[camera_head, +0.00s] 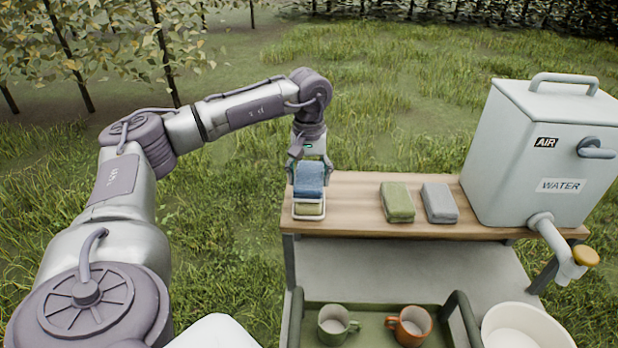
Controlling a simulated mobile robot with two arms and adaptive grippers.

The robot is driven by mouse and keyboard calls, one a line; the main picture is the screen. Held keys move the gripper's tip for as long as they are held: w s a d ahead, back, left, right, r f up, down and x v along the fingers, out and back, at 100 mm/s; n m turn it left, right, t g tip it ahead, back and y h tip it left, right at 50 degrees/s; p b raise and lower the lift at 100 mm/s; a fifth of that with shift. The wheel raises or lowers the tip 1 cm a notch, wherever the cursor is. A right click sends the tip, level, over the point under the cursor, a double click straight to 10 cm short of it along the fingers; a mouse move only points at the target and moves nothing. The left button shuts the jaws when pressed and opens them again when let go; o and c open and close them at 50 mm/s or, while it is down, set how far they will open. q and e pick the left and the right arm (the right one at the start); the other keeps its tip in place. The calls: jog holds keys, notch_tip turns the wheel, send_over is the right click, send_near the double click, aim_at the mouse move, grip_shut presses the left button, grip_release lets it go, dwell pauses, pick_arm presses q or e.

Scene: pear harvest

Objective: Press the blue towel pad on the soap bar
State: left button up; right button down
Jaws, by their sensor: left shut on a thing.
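My left gripper (309,166) reaches down at the left end of the wooden table top (350,185). It is shut on the blue towel pad (309,181), with a finger on each side of it. The pad is folded, lighter on top and darker below. Directly under it is the yellowish soap bar (310,209), in a white wire holder (309,217). Only the front of the soap shows; the pad hides the rest. I cannot tell for sure whether pad and soap touch. My right gripper is not in view.
A green pad (397,202) and a grey pad (439,203) lie mid-table. A large water tank (530,140) with a tap stands at the right. Below are a green tray (375,320) with a green mug (334,326) and an orange mug (410,326), and a white basin (522,330).

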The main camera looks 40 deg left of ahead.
aim_at(309, 175)
pick_arm(q)
jog(key=shift+r+p, duration=1.5)
jog(key=shift+r, duration=0.9)
jog(key=shift+s+f, duration=0.1)
